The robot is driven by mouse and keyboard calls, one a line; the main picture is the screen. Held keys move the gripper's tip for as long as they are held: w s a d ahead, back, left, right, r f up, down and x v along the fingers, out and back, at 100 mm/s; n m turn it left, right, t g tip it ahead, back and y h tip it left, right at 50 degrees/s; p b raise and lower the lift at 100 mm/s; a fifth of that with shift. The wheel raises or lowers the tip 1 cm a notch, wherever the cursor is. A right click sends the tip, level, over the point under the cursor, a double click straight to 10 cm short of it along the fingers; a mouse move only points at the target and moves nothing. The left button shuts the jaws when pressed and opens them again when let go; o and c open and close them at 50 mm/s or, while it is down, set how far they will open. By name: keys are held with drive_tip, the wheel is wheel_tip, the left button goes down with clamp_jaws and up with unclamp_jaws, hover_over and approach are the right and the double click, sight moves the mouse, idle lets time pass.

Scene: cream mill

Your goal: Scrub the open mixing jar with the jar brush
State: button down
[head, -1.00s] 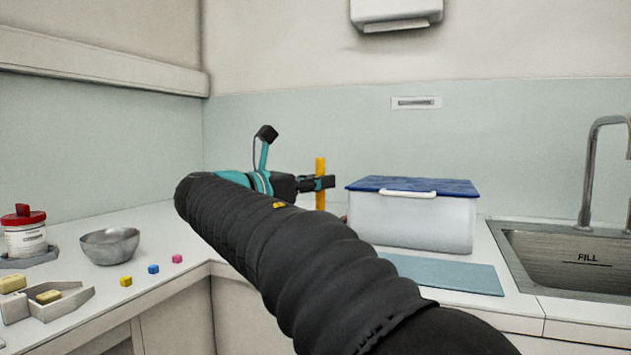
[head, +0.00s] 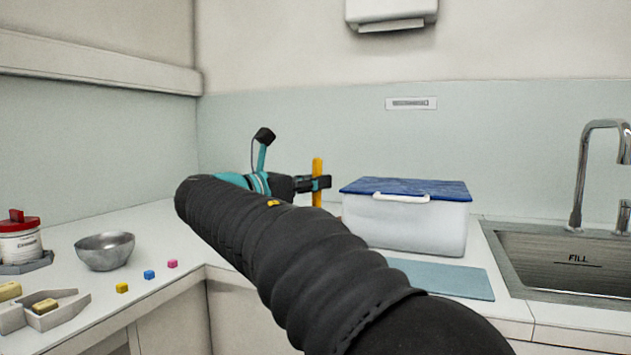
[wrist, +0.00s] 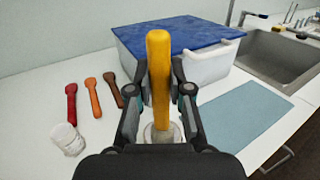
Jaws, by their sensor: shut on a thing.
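My gripper (head: 318,183) is shut on the upright yellow handle of the jar brush (head: 317,168), above the counter to the left of the blue-lidded box. In the wrist view the same yellow handle (wrist: 159,75) stands between the fingers of my gripper (wrist: 159,92). A pale, clear-rimmed round thing (wrist: 148,134), possibly the mixing jar, shows partly below the handle. My gripper hides most of it and the brush head, so I cannot tell whether the brush is inside it. A small clear jar (wrist: 68,140) is at the left.
Red (wrist: 72,103), orange (wrist: 93,97) and brown (wrist: 112,90) handled tools lie left of my gripper. The blue-lidded box (head: 405,222) stands close behind it. A blue mat (head: 440,280) and the sink (head: 560,262) are right. A metal bowl (head: 105,251) stands on the left counter.

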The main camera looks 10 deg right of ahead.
drive_tip(key=shift+s+a+f, duration=0.25)
drive_tip(key=shift+a+f, duration=0.3)
drive_tip(key=shift+f, duration=0.25)
drive_tip(key=shift+s+d+r+p, duration=0.35)
drive_tip(key=shift+d+r+p, duration=0.2)
drive_tip(key=shift+r, duration=0.25)
drive_tip(key=shift+w+f, duration=0.1)
